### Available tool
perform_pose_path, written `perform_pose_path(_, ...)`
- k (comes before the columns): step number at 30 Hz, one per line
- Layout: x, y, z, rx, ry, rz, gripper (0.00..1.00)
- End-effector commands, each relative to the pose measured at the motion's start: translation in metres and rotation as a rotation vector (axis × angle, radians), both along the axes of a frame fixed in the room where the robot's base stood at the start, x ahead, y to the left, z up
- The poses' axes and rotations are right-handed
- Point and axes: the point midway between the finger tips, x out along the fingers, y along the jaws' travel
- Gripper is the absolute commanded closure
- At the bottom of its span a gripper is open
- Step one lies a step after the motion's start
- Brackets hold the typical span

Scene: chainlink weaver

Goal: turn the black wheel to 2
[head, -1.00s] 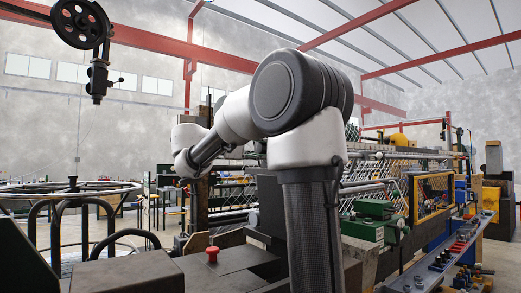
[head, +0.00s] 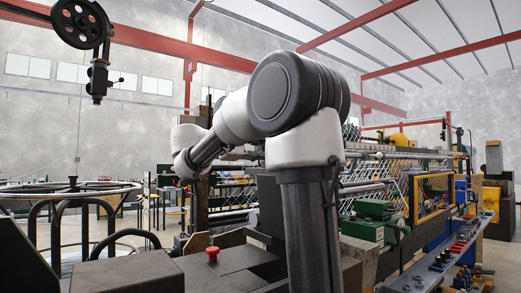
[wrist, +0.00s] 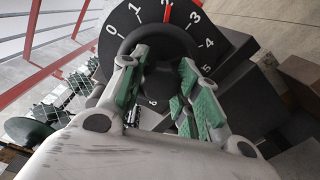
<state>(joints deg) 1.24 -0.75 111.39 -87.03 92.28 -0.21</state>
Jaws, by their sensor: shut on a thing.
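In the wrist view the black wheel (wrist: 165,38) sits in front of a dark dial plate (wrist: 222,42) with white numbers from 0 to 6 around it. A red pointer mark (wrist: 167,13) at the top of the wheel lines up with the 2, or very close to it. My gripper (wrist: 160,64) has its two green-padded fingers on either side of the wheel and is shut on it. The fingers hide part of the wheel's lower side. In the head view I make out neither the wheel nor my gripper.
In the head view a red button (head: 212,254) stands on a dark box at the lower middle. A spoked pulley (head: 80,23) hangs at the upper left.

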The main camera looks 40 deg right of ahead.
Motion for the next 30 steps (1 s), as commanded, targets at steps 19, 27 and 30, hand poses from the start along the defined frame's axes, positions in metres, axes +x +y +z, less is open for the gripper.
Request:
perform_pose_path(19, 0.0, 0.0, -0.001, 0.002, 0.001, -0.001, 0.45)
perform_pose_path(27, 0.002, 0.013, 0.0, 0.0, 0.001, 0.003, 0.45)
perform_pose_path(30, 0.004, 0.033, 0.0, 0.002, 0.001, 0.005, 0.45)
